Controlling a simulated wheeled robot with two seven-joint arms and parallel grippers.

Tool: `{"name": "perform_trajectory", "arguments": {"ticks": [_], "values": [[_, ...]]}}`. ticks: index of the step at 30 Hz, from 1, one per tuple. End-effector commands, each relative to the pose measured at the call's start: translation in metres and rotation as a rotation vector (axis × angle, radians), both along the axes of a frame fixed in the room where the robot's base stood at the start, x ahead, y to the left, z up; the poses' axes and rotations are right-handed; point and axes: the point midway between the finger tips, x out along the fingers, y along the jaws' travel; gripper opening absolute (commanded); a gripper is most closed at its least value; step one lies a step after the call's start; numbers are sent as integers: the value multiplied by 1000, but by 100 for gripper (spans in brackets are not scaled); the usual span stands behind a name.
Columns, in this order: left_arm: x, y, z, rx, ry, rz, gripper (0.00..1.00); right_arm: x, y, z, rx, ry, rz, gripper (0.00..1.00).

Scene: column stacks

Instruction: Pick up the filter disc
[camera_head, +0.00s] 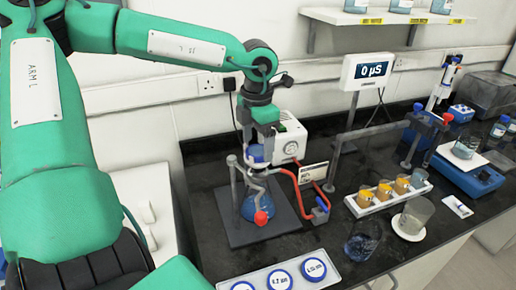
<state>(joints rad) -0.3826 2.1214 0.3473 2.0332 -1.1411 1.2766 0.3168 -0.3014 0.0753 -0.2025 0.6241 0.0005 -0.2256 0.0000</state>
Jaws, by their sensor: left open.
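Several round discs with blue rims and white printed labels lie in a white tray (263,272) at the bottom edge. I take them to be the filter discs. The left one (243,286) is cut by the picture edge, the middle one (281,279) shows whole, and the right one (314,269) shows a printed size. The small print is hard to read. My left gripper (259,166) points down over the glassware stand, behind and above the tray, apart from the discs. It is open, with no disc in it. My right gripper is not in view.
A stand with a blue flask (257,206) and red tubing (292,186) is close beneath my left gripper. A white gauge box (290,143) is behind it. A cup rack (388,194) and beakers (362,243) stand to the right. Dark bench shows between stand and tray.

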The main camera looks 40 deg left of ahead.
Motion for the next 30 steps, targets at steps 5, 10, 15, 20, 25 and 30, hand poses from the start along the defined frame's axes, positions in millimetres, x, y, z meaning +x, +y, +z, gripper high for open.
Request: {"name": "perform_trajectory", "arguments": {"ticks": [5,10,15,20,25,30], "values": [[0,0,-13,0,1,0,79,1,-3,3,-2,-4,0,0],[0,0,-15,1,0,0,79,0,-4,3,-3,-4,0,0],[0,0,-15,1,0,0,57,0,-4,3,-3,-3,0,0],[0,0,-14,1,0,0,31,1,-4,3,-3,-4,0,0],[0,0,-14,1,-1,0,31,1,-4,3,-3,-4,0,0],[1,0,-11,1,-2,1,31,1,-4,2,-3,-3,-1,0]]}}
